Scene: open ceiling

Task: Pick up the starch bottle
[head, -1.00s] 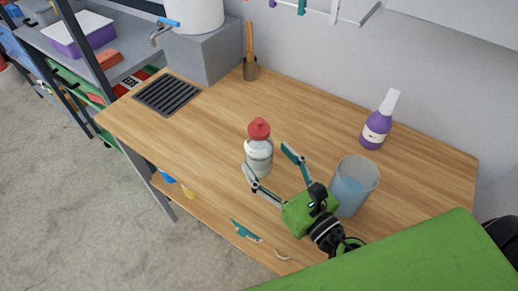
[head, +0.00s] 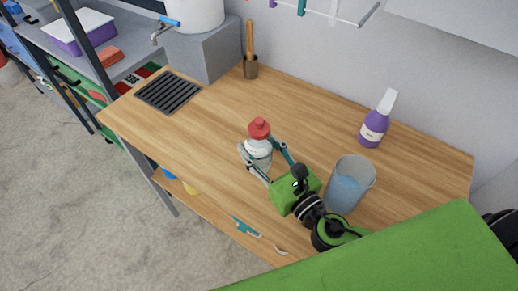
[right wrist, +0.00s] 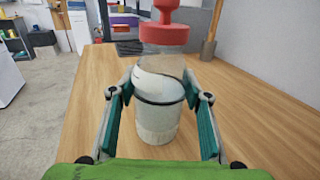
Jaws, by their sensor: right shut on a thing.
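The starch bottle (head: 258,149), clear and white with a red cap, stands upright on the wooden table, left of the clear cup. My right gripper (head: 261,155) has its two teal-padded fingers on either side of the bottle's body and is shut on it. In the right wrist view the bottle (right wrist: 158,105) is between the fingers, its red cap above them and cut by the top edge. The bottle's base looks to be on the table or very near it. My left gripper is not in view.
A clear cup of bluish liquid (head: 349,185) stands close to the right of my right gripper. A purple spray bottle (head: 374,126) stands farther back right. The table's middle is clear.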

